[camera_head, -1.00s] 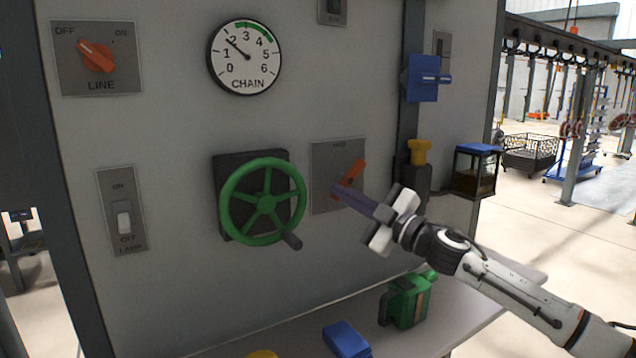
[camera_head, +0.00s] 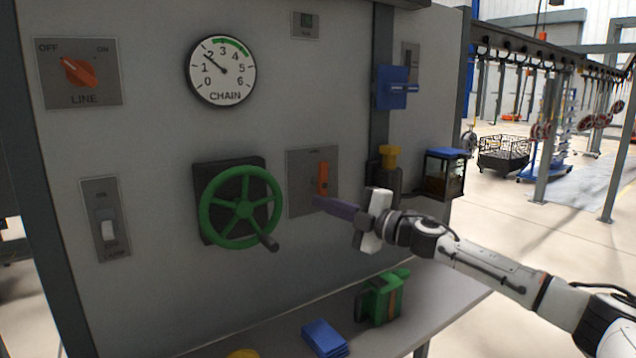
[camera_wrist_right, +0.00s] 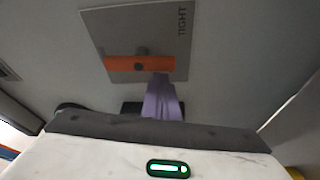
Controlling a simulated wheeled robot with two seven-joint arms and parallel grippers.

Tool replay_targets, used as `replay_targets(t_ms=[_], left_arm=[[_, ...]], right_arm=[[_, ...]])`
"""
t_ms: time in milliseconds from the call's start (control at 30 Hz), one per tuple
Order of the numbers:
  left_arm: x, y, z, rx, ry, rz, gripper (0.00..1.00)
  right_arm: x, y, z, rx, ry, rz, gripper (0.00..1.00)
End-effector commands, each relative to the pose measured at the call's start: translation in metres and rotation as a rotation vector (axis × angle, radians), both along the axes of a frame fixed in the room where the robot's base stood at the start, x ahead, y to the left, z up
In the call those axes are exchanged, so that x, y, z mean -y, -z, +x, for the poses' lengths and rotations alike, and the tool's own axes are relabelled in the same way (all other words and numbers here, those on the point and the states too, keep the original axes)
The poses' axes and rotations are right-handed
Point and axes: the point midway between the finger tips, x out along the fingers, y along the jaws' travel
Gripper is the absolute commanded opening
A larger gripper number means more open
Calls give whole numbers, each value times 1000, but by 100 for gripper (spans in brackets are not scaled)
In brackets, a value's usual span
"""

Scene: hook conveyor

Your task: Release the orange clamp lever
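The orange clamp lever (camera_head: 323,178) is on a grey plate (camera_head: 299,186) on the panel, right of the green handwheel. It stands upright in the head view. In the right wrist view the lever (camera_wrist_right: 128,63) lies across the plate (camera_wrist_right: 115,30), which is marked TIGHT at its right edge. My right gripper (camera_head: 318,202) has its purple fingers together, with the tips at the lever's lower end. In the right wrist view the fingertips (camera_wrist_right: 161,78) lie beside the lever, not around it; I cannot tell whether they touch. My left gripper is not in view.
The green handwheel (camera_head: 240,206) is left of the plate. A blue fixture (camera_head: 392,88) and a yellow-topped part (camera_head: 390,157) are to the right.

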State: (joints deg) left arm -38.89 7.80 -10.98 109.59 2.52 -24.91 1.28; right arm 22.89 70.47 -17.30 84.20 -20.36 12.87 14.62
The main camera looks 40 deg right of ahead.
Motion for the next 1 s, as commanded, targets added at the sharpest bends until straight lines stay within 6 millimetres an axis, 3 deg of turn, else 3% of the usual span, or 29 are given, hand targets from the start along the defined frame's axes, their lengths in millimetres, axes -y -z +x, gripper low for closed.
replay_targets(t_ms=[667, 767, 933, 1000], left_arm=[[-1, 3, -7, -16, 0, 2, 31], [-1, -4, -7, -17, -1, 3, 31], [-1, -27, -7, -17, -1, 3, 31], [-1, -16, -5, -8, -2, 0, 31]], right_arm=[[1, 1, 0, -3, 4, 2, 0], [-9, -1, 2, -3, 0, 2, 0], [-44, -6, 5, -2, -9, 5, 0], [-39, 7, -3, -5, 0, 0, 0]])
